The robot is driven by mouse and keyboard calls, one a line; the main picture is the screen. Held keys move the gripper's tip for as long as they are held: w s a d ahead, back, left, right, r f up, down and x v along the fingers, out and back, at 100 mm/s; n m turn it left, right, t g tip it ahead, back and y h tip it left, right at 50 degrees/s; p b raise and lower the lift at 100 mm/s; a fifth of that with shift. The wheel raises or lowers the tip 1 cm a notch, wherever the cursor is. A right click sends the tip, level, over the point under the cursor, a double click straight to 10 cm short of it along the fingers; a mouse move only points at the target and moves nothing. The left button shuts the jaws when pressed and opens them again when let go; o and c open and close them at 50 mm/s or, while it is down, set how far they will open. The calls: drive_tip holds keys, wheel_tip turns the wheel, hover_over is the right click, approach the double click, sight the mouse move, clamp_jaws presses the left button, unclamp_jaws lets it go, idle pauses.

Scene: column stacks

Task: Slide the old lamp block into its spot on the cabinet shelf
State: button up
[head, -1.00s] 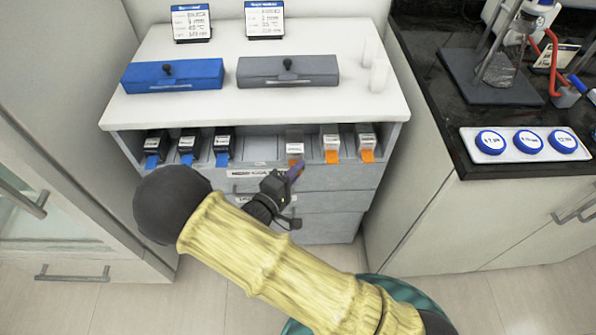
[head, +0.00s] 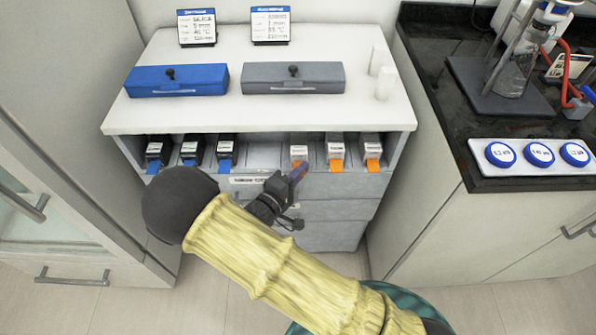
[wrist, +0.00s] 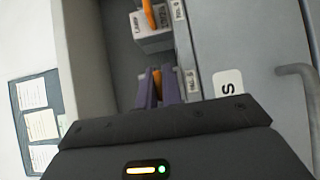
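A white-faced lamp block (head: 299,154) with an orange tab stands in the cabinet's open shelf, the leftmost of three orange-tabbed blocks. My gripper (head: 296,174) is at its front. In the wrist view the purple fingers (wrist: 159,88) are close together with orange between them, so they look shut on its tab. The body of this block is hard to make out there. The cabinet shelf (head: 262,156) has a bare slot just left of this block. In the head view the block's front is roughly in line with its neighbours.
Two more orange-tabbed blocks (head: 336,152) stand to the right, and several blue-tabbed blocks (head: 189,150) to the left. A neighbour (wrist: 152,38) is close above the fingers in the wrist view. Blue (head: 177,80) and grey (head: 292,78) boxes sit on top. Drawers (head: 330,211) lie below.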

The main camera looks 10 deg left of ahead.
drive_tip(key=o, duration=0.5)
drive_tip(key=shift+c, duration=0.2)
drive_tip(key=shift+s, duration=0.1)
drive_tip(key=shift+s+a, duration=0.3)
drive_tip(key=shift+s, duration=0.2)
drive_tip(key=v, duration=1.6)
drive_tip(key=shift+p, duration=0.3)
drive_tip(key=shift+s, duration=0.1)
